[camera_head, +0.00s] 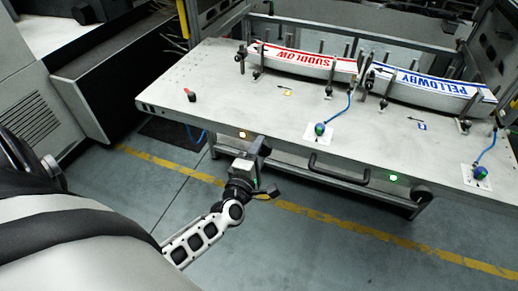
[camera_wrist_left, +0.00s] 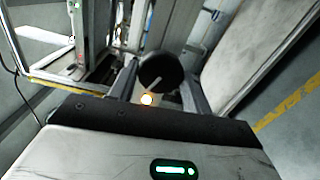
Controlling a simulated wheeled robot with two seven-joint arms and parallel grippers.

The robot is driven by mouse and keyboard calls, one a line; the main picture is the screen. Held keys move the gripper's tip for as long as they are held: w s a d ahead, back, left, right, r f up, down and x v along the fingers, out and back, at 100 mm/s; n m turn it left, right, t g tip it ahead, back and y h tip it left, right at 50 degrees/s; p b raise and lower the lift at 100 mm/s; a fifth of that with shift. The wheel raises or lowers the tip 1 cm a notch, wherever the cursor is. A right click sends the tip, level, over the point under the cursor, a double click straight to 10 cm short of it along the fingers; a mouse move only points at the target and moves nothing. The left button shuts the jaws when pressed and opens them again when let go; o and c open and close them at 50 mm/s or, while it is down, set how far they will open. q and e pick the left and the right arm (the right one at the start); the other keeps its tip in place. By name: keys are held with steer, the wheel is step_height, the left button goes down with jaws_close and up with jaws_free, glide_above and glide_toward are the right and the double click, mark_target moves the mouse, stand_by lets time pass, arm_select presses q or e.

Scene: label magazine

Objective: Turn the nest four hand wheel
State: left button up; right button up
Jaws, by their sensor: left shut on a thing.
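A black round hand wheel (camera_wrist_left: 158,68) with a pale pointer line shows in the left wrist view, between the two fingers. My left gripper (camera_head: 259,148) is at the front edge of the table in the head view, shut on the hand wheel. In that view the gripper hides the wheel. No nest number is readable. My right gripper is not in view.
A black handle (camera_head: 338,172) and a green lamp (camera_head: 393,177) are on the front edge.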

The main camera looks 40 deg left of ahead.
arm_select(q)
steer(key=shift+m, duration=0.6)
steer(key=o, duration=1)
steer(key=shift+c, duration=0.2)
steer(key=v, duration=1.6)
steer(key=shift+b, duration=0.35)
